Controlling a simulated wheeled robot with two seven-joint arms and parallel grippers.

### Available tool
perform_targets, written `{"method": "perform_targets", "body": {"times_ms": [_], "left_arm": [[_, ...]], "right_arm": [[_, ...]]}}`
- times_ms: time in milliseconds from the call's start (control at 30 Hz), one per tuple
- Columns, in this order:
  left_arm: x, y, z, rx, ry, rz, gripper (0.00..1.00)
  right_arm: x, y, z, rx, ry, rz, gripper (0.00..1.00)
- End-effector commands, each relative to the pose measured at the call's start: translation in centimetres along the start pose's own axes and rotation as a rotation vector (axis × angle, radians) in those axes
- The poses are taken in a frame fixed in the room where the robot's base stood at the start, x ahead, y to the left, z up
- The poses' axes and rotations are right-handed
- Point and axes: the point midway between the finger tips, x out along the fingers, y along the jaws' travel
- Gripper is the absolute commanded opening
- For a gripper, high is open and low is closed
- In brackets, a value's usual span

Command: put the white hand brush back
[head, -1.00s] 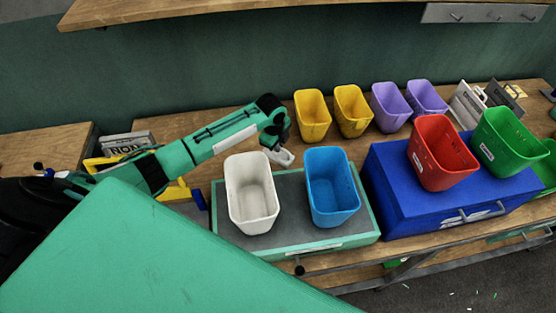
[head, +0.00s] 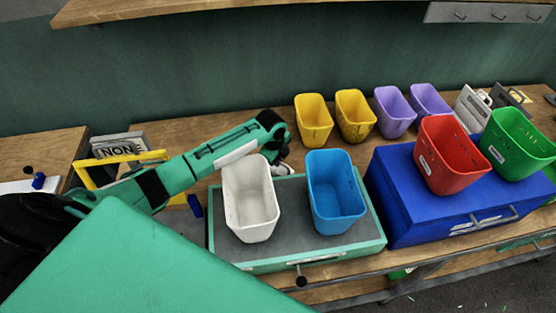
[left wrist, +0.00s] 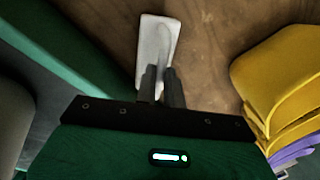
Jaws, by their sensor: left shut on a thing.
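The white hand brush (left wrist: 155,45) shows in the left wrist view as a pale flat block with a raised handle, over or on the brown wooden table. My left gripper (left wrist: 162,85) is shut on its handle. In the head view the brush (head: 281,169) is a small white patch behind the white bin, mostly hidden by the bin and my arm. My left gripper (head: 280,158) is there too, partly hidden. Whether the brush touches the table is unclear. My right gripper is not in view.
A white bin (head: 249,205) and a blue bin (head: 336,200) stand on a green-edged case (head: 300,256) in front of the gripper. Yellow bins (head: 313,122) and purple bins (head: 393,112) stand behind to the right. Red (head: 445,160) and green bins stand on a blue case (head: 400,205).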

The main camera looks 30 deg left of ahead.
Motion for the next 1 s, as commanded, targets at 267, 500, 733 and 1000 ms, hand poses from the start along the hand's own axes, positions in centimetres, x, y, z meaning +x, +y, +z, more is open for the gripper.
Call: {"method": "perform_targets", "body": {"times_ms": [267,500,733,1000], "left_arm": [[0.4,0.1,0.0,0.000,0.000,0.000,0.32],[0.3,0.1,0.0,0.000,0.000,0.000,0.32],[-1.1,-0.1,0.1,0.001,-0.001,-0.003,0.32],[-6.5,-0.1,0.1,0.001,-0.001,-0.005,0.32]], "right_arm": [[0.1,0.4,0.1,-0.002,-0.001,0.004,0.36],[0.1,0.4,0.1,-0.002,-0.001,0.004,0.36],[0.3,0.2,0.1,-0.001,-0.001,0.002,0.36],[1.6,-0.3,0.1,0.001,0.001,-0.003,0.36]]}}
